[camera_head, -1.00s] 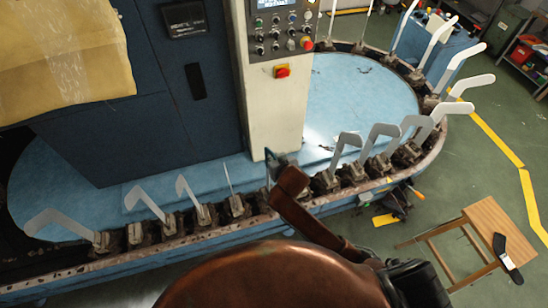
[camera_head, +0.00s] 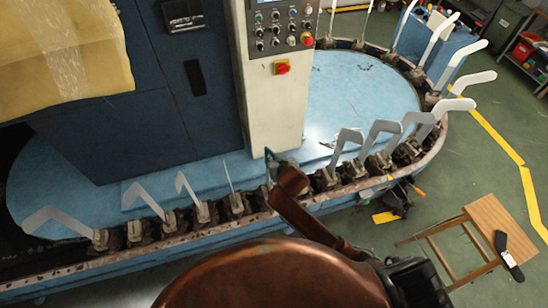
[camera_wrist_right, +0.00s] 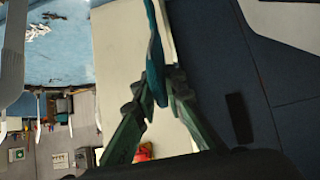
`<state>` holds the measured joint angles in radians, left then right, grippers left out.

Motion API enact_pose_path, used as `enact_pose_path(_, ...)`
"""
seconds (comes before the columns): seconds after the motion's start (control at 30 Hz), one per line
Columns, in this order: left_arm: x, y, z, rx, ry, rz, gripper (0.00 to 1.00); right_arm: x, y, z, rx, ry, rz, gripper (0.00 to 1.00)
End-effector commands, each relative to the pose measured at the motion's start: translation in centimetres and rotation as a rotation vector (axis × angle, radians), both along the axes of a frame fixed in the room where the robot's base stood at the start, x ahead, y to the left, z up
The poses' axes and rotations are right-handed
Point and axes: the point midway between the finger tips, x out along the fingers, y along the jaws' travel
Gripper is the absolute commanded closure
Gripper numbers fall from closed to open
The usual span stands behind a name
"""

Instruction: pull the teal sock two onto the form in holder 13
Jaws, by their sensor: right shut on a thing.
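My right gripper (camera_wrist_right: 155,88) is shut on the teal sock (camera_wrist_right: 156,45) in the right wrist view, pinching it between the fingertips. The sock stretches from the fingertips to the top edge of that view. A pale strip lies along its right side there; I cannot tell whether it is the form. In the head view my right gripper (camera_head: 279,160) is small and partly hidden by my own arm, over the row of forms in front of the white control column. The form under it is mostly hidden, and no holder number is readable. My left gripper is out of view.
Flat white forms stand in holders along the oval track, such as one to the left (camera_head: 182,184) and one to the right (camera_head: 348,136). The control column (camera_head: 272,105) rises close behind.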

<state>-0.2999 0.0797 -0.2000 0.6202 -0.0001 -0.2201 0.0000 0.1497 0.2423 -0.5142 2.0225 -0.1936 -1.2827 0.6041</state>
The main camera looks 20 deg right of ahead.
Motion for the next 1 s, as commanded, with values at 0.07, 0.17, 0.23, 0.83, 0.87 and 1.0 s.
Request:
enact_pose_path(0.07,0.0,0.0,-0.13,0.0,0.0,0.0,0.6,0.0,0.0,-0.26,0.0,0.0,0.0,1.0)
enact_pose_path(0.17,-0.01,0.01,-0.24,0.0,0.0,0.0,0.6,0.0,0.0,-0.5,0.0,0.0,0.0,1.0)
enact_pose_path(0.23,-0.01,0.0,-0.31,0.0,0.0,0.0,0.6,-0.01,0.0,-0.67,0.0,0.0,0.0,1.0)
enact_pose_path(0.83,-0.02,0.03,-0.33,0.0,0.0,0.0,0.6,0.0,0.0,-0.77,0.0,0.0,0.0,0.69)
enact_pose_path(0.87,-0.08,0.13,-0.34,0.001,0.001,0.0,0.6,-0.01,0.0,-0.76,0.0,0.0,0.0,0.69)
enact_pose_path(1.0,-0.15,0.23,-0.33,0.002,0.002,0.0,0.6,-0.49,0.04,-0.3,0.001,-0.002,0.001,0.69)
